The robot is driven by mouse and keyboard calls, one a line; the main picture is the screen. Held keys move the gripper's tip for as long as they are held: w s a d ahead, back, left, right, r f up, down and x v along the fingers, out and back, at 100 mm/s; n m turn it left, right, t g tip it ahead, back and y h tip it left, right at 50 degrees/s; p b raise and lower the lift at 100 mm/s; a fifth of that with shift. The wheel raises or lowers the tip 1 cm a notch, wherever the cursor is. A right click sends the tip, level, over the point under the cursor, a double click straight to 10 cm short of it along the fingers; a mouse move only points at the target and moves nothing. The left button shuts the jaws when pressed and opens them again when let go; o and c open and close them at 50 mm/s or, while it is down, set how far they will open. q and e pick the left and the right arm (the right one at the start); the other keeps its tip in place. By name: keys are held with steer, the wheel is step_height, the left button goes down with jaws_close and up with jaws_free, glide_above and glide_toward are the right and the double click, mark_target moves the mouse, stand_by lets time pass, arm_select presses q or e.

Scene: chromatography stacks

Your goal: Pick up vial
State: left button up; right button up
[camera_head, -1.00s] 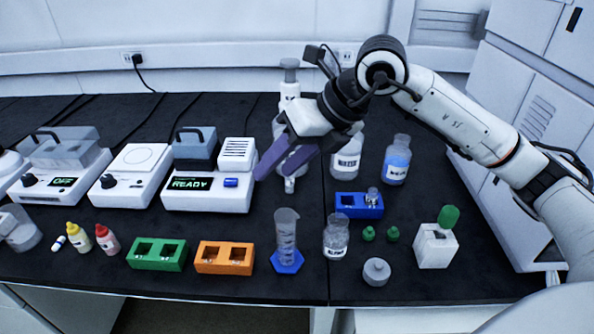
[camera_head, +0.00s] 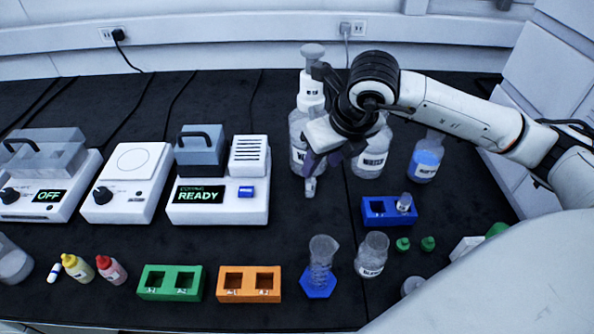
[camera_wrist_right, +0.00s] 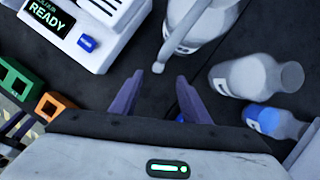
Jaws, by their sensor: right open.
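A small clear vial (camera_head: 404,203) stands upright in the right hole of the blue rack (camera_head: 372,212) in the head view. The rack's left hole looks empty. My right gripper (camera_head: 315,165) is open, with its purple fingers behind and to the left of the blue rack, in front of the white pump bottle. In the right wrist view, the open fingers (camera_wrist_right: 157,98) are apart with nothing between them but dark bench. The vial cannot be made out in that view.
A white pump bottle (camera_head: 299,132), a WASTE bottle (camera_head: 371,160) and a blue-liquid bottle (camera_head: 425,160) stand behind the rack. A cylinder (camera_head: 321,262) and a glass jar (camera_head: 371,256) stand in front. Green caps (camera_head: 403,244) lie near the rack. The READY device (camera_head: 217,205) is left.

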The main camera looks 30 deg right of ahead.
mark_target(312, 178)
steer(key=x, duration=0.4)
steer(key=shift+s+f, duration=0.1)
steer(key=shift+s, duration=0.1)
steer(key=shift+w+p+x, duration=0.1)
steer(key=shift+p+x, duration=0.1)
steer(key=shift+x, duration=1.15)
steer(key=shift+w+p+x, duration=0.15)
steer(key=shift+p+x, duration=0.05)
steer(key=shift+x, duration=1.2)
steer(key=shift+a, duration=0.2)
jaws_close()
steer(key=shift+r, duration=0.2)
